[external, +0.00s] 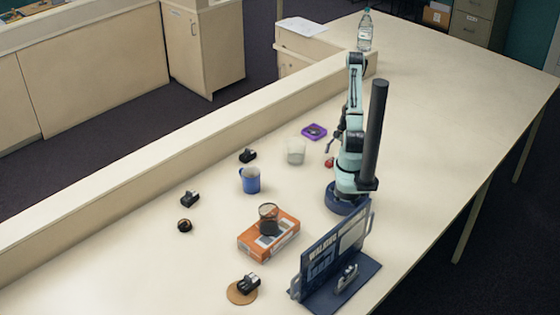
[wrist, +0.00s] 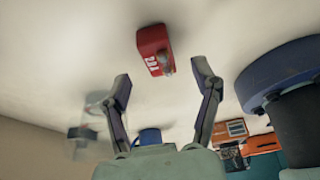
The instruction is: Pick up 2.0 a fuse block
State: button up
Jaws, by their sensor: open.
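A small red block (wrist: 153,48) with white lettering, too small to read surely, lies on the table in the wrist view. In the external view the red block (external: 329,163) is beside my arm, left of its base. My gripper (wrist: 161,75) is open, its fingers apart and empty. The block is beyond the fingertips, roughly in line with the gap. In the external view my gripper (external: 331,146) is low, close to the red block. Black blocks stand on the table at the back (external: 248,156), at left (external: 190,199) and on a round coaster at the front (external: 249,283).
A clear cup (external: 296,151) and purple tray (external: 321,128) are near my gripper. A blue mug (external: 250,180), orange box (external: 285,240) with a dark mesh cup (external: 268,213), and blue sign stand (external: 318,262) stand nearer the front. A bottle (external: 365,32) is at the far end.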

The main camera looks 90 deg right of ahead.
aim_at(331, 162)
jog(key=shift+x, duration=1.4)
jog(key=shift+c, duration=0.3)
grip_shut()
